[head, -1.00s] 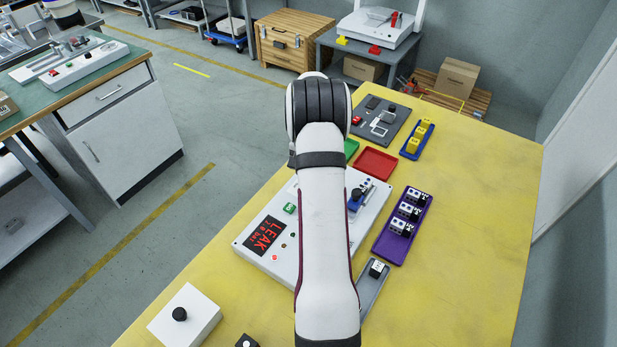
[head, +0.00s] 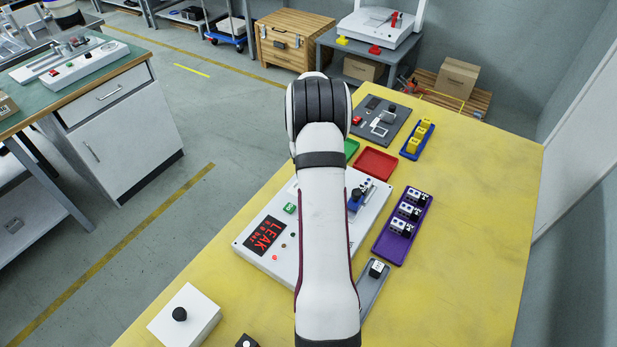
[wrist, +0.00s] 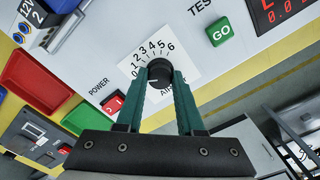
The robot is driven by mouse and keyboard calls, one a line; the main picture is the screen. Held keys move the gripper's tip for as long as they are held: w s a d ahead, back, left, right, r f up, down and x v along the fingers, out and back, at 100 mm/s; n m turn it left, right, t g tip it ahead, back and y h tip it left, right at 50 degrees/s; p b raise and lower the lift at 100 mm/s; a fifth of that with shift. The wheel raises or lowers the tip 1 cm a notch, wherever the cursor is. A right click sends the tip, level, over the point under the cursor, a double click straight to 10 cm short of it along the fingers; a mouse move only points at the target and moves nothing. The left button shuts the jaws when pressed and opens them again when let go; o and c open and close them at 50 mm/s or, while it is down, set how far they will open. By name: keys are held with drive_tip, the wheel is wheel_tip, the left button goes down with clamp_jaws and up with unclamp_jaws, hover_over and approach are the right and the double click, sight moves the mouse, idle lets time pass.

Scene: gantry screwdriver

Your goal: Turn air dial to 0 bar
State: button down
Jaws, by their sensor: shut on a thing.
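The air dial (wrist: 159,68) is a black round knob on a white card with a printed scale from 0 to 6. Its pointer is too small to read. My gripper (wrist: 160,80) has its two green fingers on either side of the knob, shut on it. In the head view my arm hides the dial and the gripper. The white panel (head: 247,249) carries a black display with red text, LEAK (head: 265,234) and smaller characters. The display's lower digits (wrist: 290,8) show at the top right of the wrist view, ending in what looks like 0.0.
A green GO button (wrist: 219,32) and a red power switch (wrist: 113,103) flank the dial. Red (head: 375,163) and purple (head: 386,248) trays lie beyond and right of the panel. A white box with a black knob (head: 180,314) stands front left. The table's right side is clear.

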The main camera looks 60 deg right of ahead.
idle(0.4)
drive_tip(key=c, duration=0.5)
unclamp_jaws()
drive_tip(key=shift+r, duration=0.1)
wheel_tip(320, 180, up, 16)
drive_tip(key=shift+f, duration=0.15)
